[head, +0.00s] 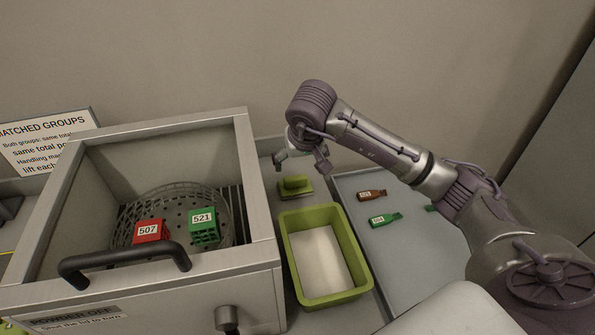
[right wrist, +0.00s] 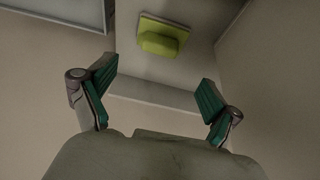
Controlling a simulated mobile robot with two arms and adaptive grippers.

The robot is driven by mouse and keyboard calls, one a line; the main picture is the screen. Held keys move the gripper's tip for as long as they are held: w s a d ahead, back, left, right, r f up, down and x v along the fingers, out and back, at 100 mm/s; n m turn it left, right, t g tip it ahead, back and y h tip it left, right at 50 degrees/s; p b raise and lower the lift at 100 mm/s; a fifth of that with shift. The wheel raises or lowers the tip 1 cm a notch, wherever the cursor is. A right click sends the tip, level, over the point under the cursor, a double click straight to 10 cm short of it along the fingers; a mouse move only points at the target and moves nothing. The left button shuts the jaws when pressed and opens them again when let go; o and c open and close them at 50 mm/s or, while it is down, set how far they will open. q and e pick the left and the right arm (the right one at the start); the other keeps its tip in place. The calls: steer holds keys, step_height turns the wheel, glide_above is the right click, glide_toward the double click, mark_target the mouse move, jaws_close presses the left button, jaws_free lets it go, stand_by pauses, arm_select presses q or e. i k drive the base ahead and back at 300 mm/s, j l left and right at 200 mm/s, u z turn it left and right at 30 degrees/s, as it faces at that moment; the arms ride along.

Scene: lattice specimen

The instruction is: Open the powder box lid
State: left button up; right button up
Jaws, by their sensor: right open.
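The powder box (head: 200,295) is a large grey metal box at the left of the head view, with a "POWDER OFF" label and a knob on its front. Its top is a grey frame with a black bar handle (head: 125,262) along the front edge. The inside shows through the frame; I cannot tell whether a clear pane covers it. A red block 507 (head: 150,231) and a green block 521 (head: 204,227) sit inside in a round mesh basket (head: 178,192). My right gripper (head: 300,160) is open and empty, right of the box's back corner and apart from the handle. It also shows in the right wrist view (right wrist: 157,75).
A lime-green tray (head: 288,262) with a pale inside stands right of the box. A green block on a pad (head: 295,186) lies behind it. A sign (head: 50,140) stands at the back left.

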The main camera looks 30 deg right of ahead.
mark_target(19, 293)
steer(key=k, duration=1.5)
